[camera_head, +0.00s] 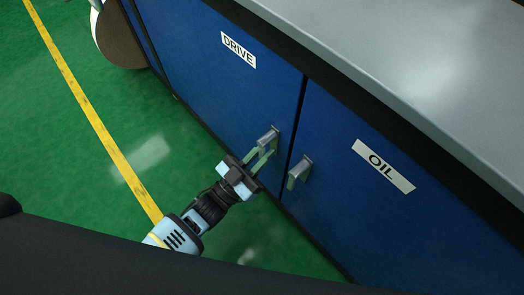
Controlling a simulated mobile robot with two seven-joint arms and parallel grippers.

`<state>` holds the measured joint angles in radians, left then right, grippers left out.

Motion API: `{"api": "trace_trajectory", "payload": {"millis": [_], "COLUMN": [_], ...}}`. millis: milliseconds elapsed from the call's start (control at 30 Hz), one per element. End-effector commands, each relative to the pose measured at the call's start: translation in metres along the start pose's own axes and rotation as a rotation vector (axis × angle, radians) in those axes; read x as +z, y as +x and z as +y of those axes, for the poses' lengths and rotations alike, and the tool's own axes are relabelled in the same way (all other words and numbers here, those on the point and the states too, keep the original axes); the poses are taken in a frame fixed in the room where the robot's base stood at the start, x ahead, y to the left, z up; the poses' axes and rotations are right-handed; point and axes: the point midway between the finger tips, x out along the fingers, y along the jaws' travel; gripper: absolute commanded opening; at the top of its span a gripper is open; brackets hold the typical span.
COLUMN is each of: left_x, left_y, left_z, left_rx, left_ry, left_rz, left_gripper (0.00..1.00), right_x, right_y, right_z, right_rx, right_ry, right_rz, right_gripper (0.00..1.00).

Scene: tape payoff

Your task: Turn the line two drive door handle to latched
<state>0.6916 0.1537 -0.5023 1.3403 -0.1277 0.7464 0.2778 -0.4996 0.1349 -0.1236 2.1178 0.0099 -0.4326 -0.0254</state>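The blue drive door (205,70) carries a white DRIVE label and is closed flush in the cabinet front. Its grey metal door handle (268,137) sits near the door's right edge, low in the view. My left gripper (266,154) reaches up to this handle from below left. Its two pale green fingers are parted, with their tips at the lower part of the handle. I cannot tell whether they press on it. The fingers partly hide the handle, so its exact angle is unclear. My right gripper is not in view.
The blue oil door (400,235), with its own grey handle (299,172), is just right of the drive door. A grey countertop (420,60) overhangs both. A round disc (119,38) stands at the upper left. Green floor with a yellow line (88,108) is clear at left.

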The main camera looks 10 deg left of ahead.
Motion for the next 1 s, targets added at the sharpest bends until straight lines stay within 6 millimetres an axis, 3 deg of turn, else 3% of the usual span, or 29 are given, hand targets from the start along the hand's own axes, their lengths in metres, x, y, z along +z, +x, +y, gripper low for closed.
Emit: {"api": "trace_trajectory", "payload": {"millis": [167,467,1000], "left_x": [0.000,0.000,0.000], "left_y": [0.000,-0.003,-0.072], "left_z": [0.001,0.000,0.000], "left_rx": [0.000,0.001,0.000], "left_ry": [0.000,0.002,0.000], "left_rz": [0.000,-0.001,-0.002], "left_gripper": [0.36,0.36,0.36], "right_x": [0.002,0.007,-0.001], "right_y": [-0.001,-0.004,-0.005], "right_z": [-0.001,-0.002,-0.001], "right_rx": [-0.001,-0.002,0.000], "right_ry": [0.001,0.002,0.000], "right_rz": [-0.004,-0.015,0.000], "right_gripper": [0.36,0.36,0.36]}}
